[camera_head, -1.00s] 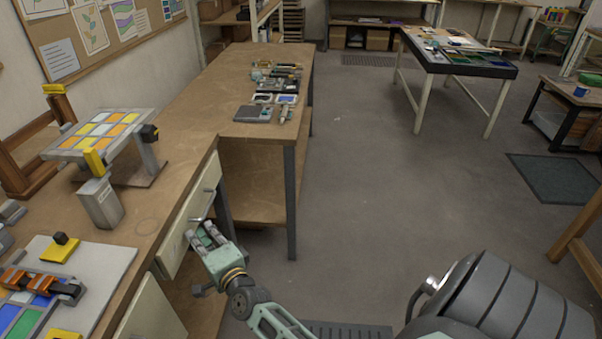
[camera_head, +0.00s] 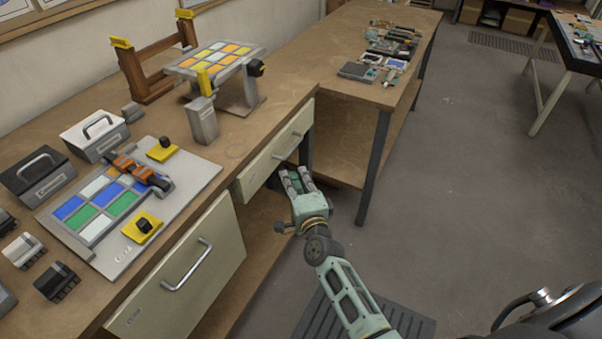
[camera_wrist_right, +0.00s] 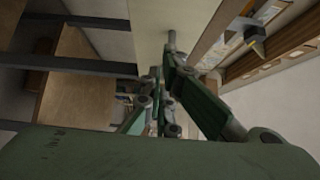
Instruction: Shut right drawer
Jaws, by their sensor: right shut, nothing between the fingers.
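The right drawer (camera_head: 262,167) has a cream front with a grey bar handle (camera_head: 287,146), under the bench edge. No clear gap shows between its front and the bench edge in the head view. In the right wrist view, the gripper's fingers (camera_wrist_right: 160,76) point at a pale panel (camera_wrist_right: 150,18) with a grey rod (camera_wrist_right: 171,40) close to the tips. My left gripper is out of view.
A larger cream front (camera_head: 180,285) with a handle is to the left. The bench holds a coloured glass panel (camera_head: 215,60) on a stand, a grey block (camera_head: 202,122) and a pale board (camera_head: 195,180). A side bench leg (camera_head: 374,165) stands right of the gripper.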

